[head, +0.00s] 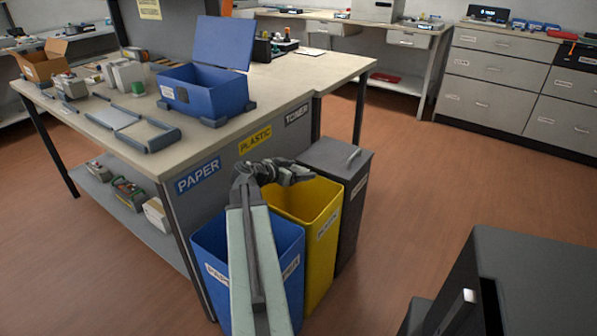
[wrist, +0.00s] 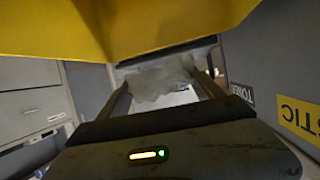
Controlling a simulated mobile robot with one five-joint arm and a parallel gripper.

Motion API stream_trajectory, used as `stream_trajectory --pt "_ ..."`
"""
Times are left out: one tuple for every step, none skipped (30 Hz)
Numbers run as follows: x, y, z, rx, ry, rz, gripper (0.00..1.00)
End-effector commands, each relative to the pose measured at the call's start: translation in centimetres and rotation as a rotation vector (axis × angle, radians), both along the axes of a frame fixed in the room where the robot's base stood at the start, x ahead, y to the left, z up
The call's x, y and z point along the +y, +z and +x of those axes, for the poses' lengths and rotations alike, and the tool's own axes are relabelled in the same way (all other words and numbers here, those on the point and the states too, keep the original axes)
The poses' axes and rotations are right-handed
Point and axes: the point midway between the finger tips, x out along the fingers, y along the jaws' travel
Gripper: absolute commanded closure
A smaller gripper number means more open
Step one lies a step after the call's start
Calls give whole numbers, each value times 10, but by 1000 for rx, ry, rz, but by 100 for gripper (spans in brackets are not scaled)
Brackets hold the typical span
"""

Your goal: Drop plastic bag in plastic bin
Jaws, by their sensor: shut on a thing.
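The yellow plastic bin (head: 322,238) stands between a blue bin and a dark bin, under the yellow PLASTIC sign (head: 255,138). My gripper (head: 292,172) is over the rear part of the yellow bin's opening. In the wrist view, which looks upside down, my gripper (wrist: 165,84) is shut on a crumpled, greyish translucent plastic bag (wrist: 160,77) between its two fingers. A yellow bin wall (wrist: 130,28) fills the top of that view. I cannot make out the bag clearly in the head view. The inside of the yellow bin is mostly hidden.
The blue PAPER bin (head: 290,250) stands left of the yellow bin, partly behind my arm. A dark lidded bin (head: 350,200) stands to its right. A table (head: 290,85) with a blue lidded box (head: 205,90) is behind.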

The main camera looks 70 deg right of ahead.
Motion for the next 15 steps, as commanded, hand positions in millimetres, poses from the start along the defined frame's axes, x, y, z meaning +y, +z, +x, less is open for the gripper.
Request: stream_trajectory --pt "0 -4 0 0 0 0 67" --pt "0 -4 0 0 0 0 67" --pt "0 -3 0 0 0 0 67" --pt "0 -3 0 0 0 0 67" --pt "0 -2 0 0 0 0 67" --pt "0 -2 0 0 1 0 67" --pt "0 -2 0 0 1 0 67" --pt "0 -2 0 0 1 0 22" --pt "0 -2 1 0 1 0 10" --pt "0 -2 1 0 1 0 2" --pt "0 -2 1 0 1 0 0" --pt "0 -2 1 0 1 0 0" --pt "0 -2 1 0 1 0 0" --pt "0 -2 1 0 1 0 0" --pt "0 -2 1 0 1 0 0"
